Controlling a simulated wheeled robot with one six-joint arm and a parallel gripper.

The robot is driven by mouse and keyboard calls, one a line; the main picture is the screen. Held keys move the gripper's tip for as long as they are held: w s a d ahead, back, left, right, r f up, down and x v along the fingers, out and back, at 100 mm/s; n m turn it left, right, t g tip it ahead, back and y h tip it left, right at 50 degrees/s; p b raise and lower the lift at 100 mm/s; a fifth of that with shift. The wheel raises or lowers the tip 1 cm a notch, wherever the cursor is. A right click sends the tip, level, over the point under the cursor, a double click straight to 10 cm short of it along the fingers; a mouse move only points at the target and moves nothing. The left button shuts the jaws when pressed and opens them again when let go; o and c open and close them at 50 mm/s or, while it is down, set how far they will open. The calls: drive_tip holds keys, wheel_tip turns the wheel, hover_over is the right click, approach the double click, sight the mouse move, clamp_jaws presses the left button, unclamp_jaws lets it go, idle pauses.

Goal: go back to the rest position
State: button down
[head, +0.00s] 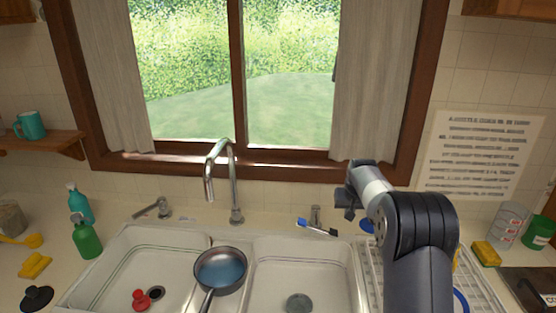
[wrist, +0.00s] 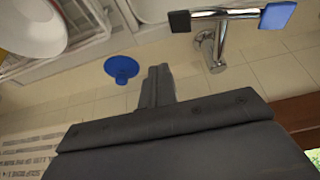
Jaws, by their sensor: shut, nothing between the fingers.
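My gripper (head: 346,205) is up in the air in the head view, above the counter behind the right end of the sink (head: 258,290). My arm reaches up from the lower right. In the wrist view the two fingers of my gripper (wrist: 158,72) lie together, shut with nothing between them. A blue round object (wrist: 122,68) shows just beside the fingertips in that view, apart from them as far as I can tell.
A pan (head: 220,268) rests over the sink divider, and a red object (head: 140,299) lies in the left basin. The tall faucet (head: 235,190) stands behind. A dish rack (head: 486,298) is partly behind my arm. Green bottles (head: 86,240) stand left.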

wheel_tip(320, 180, down, 6)
drive_tip(key=a+b, duration=0.1)
drive_tip(key=b, duration=0.3)
drive_tip(key=shift+a, duration=0.35)
